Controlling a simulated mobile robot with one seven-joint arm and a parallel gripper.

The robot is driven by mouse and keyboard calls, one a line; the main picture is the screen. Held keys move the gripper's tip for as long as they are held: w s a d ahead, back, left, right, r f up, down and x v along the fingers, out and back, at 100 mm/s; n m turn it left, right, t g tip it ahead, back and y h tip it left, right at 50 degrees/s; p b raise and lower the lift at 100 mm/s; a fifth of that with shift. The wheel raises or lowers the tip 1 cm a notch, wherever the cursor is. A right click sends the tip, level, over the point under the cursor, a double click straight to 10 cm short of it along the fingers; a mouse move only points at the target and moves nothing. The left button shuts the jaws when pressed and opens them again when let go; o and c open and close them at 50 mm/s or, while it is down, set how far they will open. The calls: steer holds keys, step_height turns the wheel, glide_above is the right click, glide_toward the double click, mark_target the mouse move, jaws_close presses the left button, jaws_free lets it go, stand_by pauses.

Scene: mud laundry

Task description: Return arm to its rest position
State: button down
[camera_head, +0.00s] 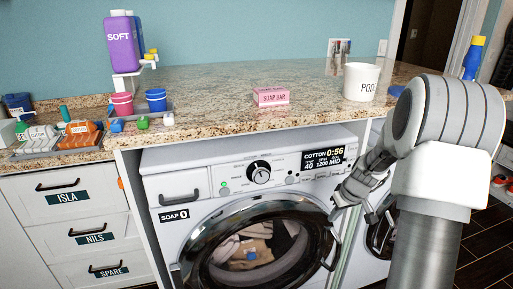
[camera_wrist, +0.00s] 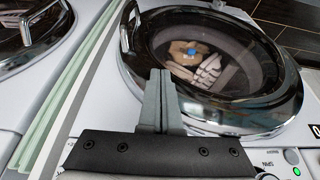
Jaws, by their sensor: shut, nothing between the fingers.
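My gripper (camera_head: 337,212) is in front of the right side of the washing machine (camera_head: 200,165) in the head view, near the right rim of its round door (camera_head: 262,250). In the wrist view my gripper (camera_wrist: 160,78) has its two grey fingers together, with nothing between them. The door shows behind the fingertips, with its handle (camera_wrist: 127,27) to their upper left. The door looks closed, and laundry (camera_wrist: 195,58) shows through its glass. I cannot tell whether the fingers touch the machine. My arm stretches from the right of the head view toward the washer.
A granite counter (camera_head: 220,88) lies above the washer, with a pink soap box (camera_head: 270,96), a white pods container (camera_head: 360,82) and a purple softener bottle (camera_head: 120,42). A second machine (camera_head: 378,235) stands to the right, partly behind my arm. Labelled drawers (camera_head: 68,200) are at left.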

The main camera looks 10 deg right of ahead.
steer(key=s+a+r, duration=0.8)
steer(key=a+r, duration=0.5)
steer(key=s+a+r+m+t, duration=0.1)
steer(key=s+a+r, duration=0.3)
steer(key=s, duration=0.4)
steer(key=s+a+r, duration=0.3)
steer(key=s+a, duration=0.2)
steer(key=s, duration=0.4)
step_height(320, 180, up, 13)
steer(key=p, duration=1.3)
steer(key=shift+s+r+h, duration=0.2)
steer(key=shift+s+h, duration=0.1)
